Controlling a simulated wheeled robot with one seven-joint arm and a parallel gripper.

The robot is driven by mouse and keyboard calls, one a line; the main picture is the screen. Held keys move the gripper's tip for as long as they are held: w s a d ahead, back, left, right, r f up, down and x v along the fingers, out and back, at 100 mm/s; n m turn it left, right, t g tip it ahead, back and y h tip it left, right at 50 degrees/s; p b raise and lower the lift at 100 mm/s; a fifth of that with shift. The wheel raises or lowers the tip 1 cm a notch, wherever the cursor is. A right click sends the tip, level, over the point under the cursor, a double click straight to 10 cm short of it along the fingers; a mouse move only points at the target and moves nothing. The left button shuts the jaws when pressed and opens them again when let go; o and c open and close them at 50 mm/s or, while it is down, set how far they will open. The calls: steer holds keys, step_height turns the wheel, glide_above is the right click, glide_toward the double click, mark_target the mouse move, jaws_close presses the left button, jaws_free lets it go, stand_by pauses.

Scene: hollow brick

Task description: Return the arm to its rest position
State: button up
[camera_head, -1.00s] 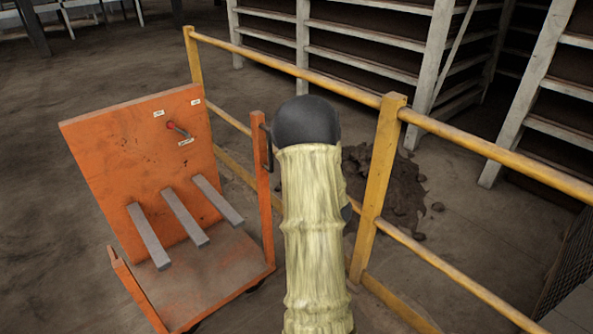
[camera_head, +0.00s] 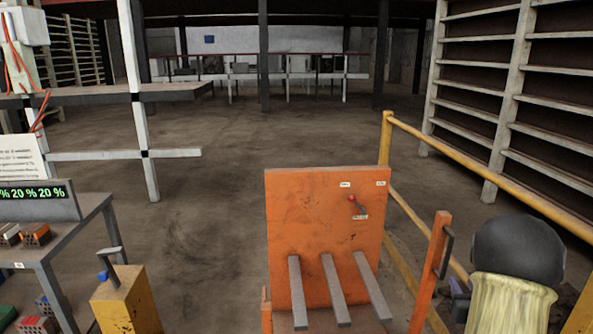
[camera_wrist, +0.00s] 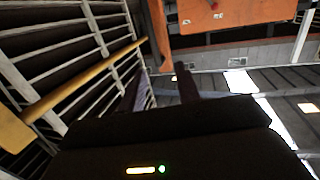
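My arm (camera_head: 510,300), in a pale yellow sleeve with a dark rounded joint, stands at the lower right of the head view, close to the yellow railing. My gripper (camera_wrist: 158,86) shows in the wrist view as two dark fingers, apart, with nothing seen between them. The gripper's fingers cannot be made out in the head view. The orange cart (camera_head: 320,220) stands left of my arm, with a red lever and several grey bars; an orange panel (camera_wrist: 235,14) shows at the top of the wrist view.
The yellow railing (camera_head: 480,178) runs beside my arm on the right; it also shows in the wrist view (camera_wrist: 85,78). A bench (camera_head: 85,228) with bricks and a green display is at left, near a yellow post (camera_head: 125,305). Tall shelves (camera_head: 505,100) stand at right. The floor beyond the cart is clear.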

steer(key=s+a+f+g+y, duration=0.15)
steer(key=a+g, duration=0.25)
steer(key=a, duration=0.4)
steer(key=s+a+f+g, duration=0.2)
steer(key=a+g, duration=0.1)
steer(key=a, duration=0.5)
steer(key=s+a+n+g+y, duration=0.2)
steer(key=s+a+g, duration=0.4)
steer(key=s+a, duration=0.75)
step_height(320, 180, up, 18)
steer(key=p, duration=1.8)
steer(key=shift+s+a+f+g, duration=0.25)
steer(key=shift+a+g, duration=0.15)
steer(key=shift+a, duration=0.05)
